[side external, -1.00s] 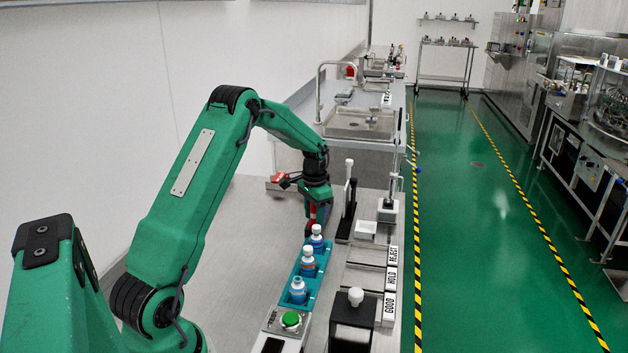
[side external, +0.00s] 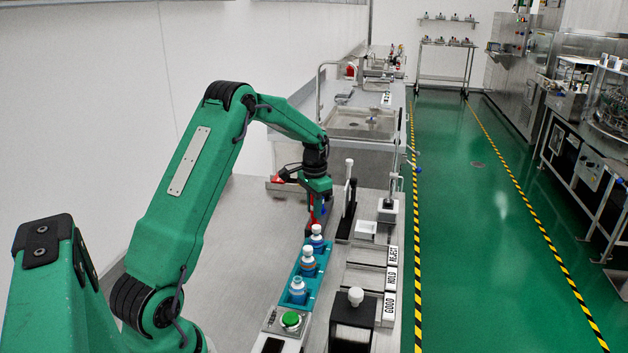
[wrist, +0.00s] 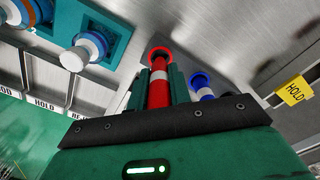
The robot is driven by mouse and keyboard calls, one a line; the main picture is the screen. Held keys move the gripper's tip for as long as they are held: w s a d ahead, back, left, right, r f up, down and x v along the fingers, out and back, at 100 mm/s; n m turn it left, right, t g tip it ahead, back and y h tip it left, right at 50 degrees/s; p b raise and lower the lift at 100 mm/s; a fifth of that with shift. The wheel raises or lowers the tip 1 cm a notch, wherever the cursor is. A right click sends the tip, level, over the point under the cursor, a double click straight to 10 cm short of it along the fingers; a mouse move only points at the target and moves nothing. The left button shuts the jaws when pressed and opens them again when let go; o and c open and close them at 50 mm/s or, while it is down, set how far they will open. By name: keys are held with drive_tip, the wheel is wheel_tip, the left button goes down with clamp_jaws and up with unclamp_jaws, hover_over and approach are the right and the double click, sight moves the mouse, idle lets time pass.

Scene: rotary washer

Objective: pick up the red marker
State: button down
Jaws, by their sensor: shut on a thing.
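The red marker (wrist: 158,86) is red with a white band and stands between the two green fingers of my gripper (wrist: 159,84) in the wrist view. My gripper is shut on it. In the side view my gripper (side external: 317,200) points down behind the row of bottles, with a red part of the marker (side external: 313,218) showing below it. I cannot tell whether the marker's lower end touches anything. A blue marker (wrist: 203,86) stands just right of the gripper in the wrist view, with a dark one partly hidden beside it.
A teal rack (side external: 303,272) with white-capped bottles lies just in front of the gripper. A black stand with a white-topped handle (side external: 349,185) is close on the right. Trays labelled GOOD, HOLD and REJECT (side external: 391,278) lie right. The bench at left is mostly clear.

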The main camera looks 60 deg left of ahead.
drive_tip(key=shift+r, duration=0.9)
drive_tip(key=d+r, duration=0.6)
drive_tip(key=d, duration=0.5)
drive_tip(key=shift+d+r, duration=0.3)
drive_tip(key=shift+d, duration=0.05)
drive_tip(key=shift+r, duration=0.35)
drive_tip(key=shift+r, duration=0.7)
drive_tip(key=shift+r, duration=0.35)
drive_tip(key=shift+r, duration=0.35)
drive_tip(key=shift+r, duration=0.35)
drive_tip(key=shift+r, duration=0.35)
